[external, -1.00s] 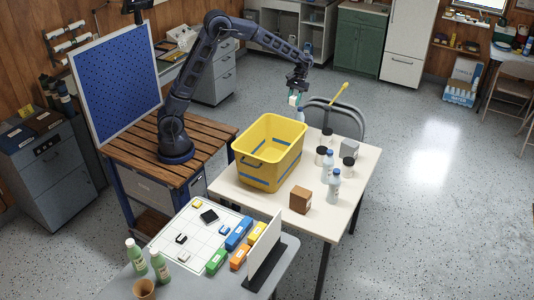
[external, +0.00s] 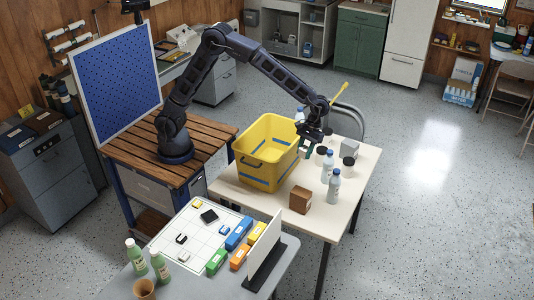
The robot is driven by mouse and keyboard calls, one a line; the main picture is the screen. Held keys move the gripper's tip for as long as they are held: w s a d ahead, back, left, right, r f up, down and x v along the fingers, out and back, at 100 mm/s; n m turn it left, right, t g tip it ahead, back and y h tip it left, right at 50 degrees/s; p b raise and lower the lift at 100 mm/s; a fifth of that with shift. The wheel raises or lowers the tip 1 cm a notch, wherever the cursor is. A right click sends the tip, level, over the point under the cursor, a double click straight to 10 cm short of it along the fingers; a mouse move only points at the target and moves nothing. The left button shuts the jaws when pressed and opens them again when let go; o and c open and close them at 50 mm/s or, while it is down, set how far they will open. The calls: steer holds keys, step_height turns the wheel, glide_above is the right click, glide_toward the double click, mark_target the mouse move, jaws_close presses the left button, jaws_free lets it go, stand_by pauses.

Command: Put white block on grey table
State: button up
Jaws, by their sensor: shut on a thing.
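My gripper (external: 308,147) is just beyond the right side of the yellow bin, over the cream table. It is shut on the small white block (external: 302,152), which is mostly hidden by the fingers and the bin rim. The grey table (external: 205,286) is in the foreground at the lower left, well away from my gripper. On it lie a white gridded board (external: 178,256) with small black, white and yellow pieces, and several coloured blocks.
The yellow bin (external: 262,172) stands on the cream table (external: 262,203) between my gripper and the grey table. Bottles (external: 333,188), jars and a brown box (external: 300,200) stand nearby. An upright white panel (external: 262,250) and green bottles (external: 160,265) stand on the grey table.

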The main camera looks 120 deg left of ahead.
steer(key=w+d, duration=0.2)
steer(key=d, duration=1)
steer(key=r+m, duration=0.1)
glide_above(224, 281)
steer(key=a, duration=0.2)
steer(key=f, duration=3.1)
steer(key=shift+w+d, duration=0.2)
steer(key=shift+d, duration=0.05)
steer(key=shift+f, duration=0.1)
steer(key=o, duration=1)
